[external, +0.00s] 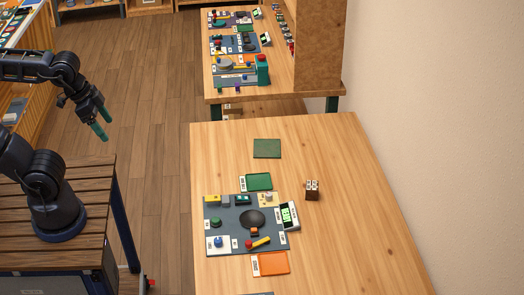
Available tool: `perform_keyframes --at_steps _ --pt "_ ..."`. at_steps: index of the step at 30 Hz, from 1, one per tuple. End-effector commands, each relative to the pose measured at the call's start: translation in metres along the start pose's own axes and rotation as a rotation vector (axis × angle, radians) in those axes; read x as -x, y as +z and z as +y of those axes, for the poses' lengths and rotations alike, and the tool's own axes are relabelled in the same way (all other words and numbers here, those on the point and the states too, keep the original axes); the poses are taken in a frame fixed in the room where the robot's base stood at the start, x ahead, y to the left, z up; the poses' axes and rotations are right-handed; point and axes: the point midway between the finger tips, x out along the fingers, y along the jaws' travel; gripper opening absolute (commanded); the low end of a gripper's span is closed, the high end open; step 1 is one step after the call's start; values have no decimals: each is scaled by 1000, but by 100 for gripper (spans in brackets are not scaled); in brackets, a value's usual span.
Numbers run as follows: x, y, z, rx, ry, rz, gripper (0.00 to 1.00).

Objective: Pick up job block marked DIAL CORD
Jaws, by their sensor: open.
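My gripper (103,127), with green fingers, hangs in the air at the left, well away from the near table. Its fingers are apart with nothing between them. A small dark brown block or group of blocks (312,191) with white labels on top stands on the table, right of the work mat. The lettering is too small to read, so I cannot tell which piece is marked DIAL CORD.
The near wooden table (350,235) holds a grey mat (228,240) with dial parts, a small display (289,215), a green tray (258,182), an orange tray (272,263) and a dark green pad (267,148). The table's right side is clear. A second worktable (275,92) stands behind.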

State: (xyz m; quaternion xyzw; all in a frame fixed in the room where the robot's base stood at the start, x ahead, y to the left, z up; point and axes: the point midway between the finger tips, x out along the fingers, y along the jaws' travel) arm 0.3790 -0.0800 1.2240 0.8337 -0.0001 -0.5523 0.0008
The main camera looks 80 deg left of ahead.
Motion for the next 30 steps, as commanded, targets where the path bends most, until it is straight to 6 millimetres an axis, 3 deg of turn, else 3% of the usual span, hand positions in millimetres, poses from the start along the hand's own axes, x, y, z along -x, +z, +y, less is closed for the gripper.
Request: perform_keyframes --at_steps 7,11,20,30 --pt "0 -4 0 -1 -2 -1 75" --pt "-2 -22 -1 -9 -13 -4 75" --pt "-21 -102 -4 -52 -46 -15 75" --pt "-64 -193 -10 -103 -64 -27 75"
